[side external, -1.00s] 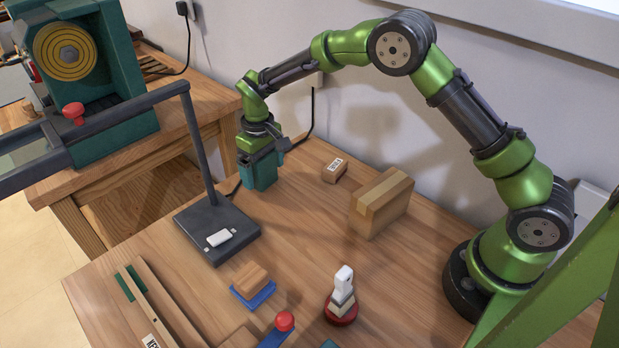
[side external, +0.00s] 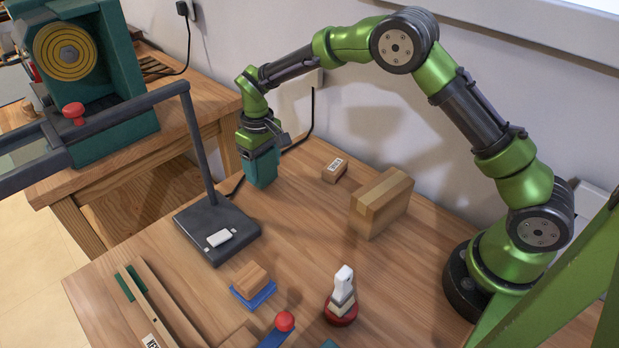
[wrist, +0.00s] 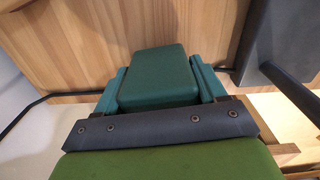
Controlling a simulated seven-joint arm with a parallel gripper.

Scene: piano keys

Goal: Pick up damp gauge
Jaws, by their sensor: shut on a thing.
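My gripper (side external: 262,167) hangs near the far left edge of the wooden table, behind the dark stand. In the wrist view, its two teal fingers are shut on a teal block (wrist: 158,78) that sits between them. The block is close in colour to the fingers, and I cannot tell for certain whether it is the damp gauge. In the side view, the block and fingers merge into one teal shape, and its gap to the table is unclear. A small white device (side external: 219,238) lies on the dark stand's base.
The dark stand (side external: 196,222) has a tall post and overhead bar beside my gripper.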

